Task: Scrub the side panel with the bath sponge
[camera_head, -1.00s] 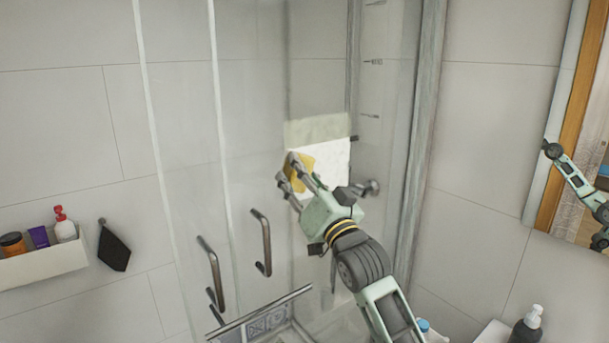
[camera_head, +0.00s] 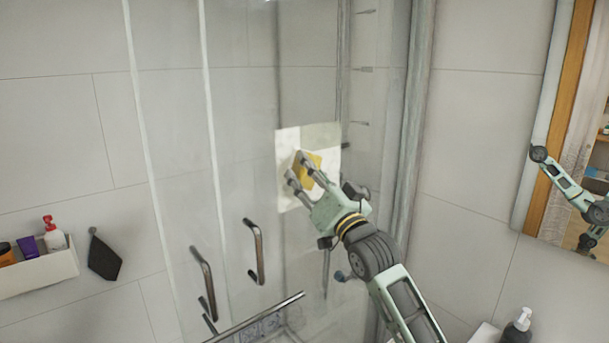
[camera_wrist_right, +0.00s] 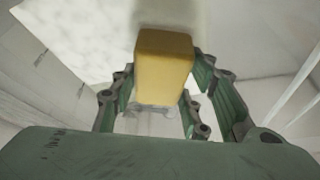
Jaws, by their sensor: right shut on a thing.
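My right gripper (camera_head: 303,176) is shut on the yellow bath sponge (camera_head: 313,166) and holds it up at the glass side panel (camera_head: 262,130) of the shower. The sponge also shows between the fingers in the right wrist view (camera_wrist_right: 164,62). Around the sponge, a pale whitish patch (camera_head: 288,143) lies on the panel, with a duller part at its upper right. The sponge seems to be against the panel, but the exact contact is hidden. My left gripper is not in view.
Two metal handles (camera_head: 257,252) stick out from the glass at the lower left. A white wall shelf (camera_head: 40,277) with bottles and a dark hanging pad (camera_head: 104,260) are further left. A mirror (camera_head: 585,150) hangs at the right, and a pump bottle (camera_head: 519,328) stands below it.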

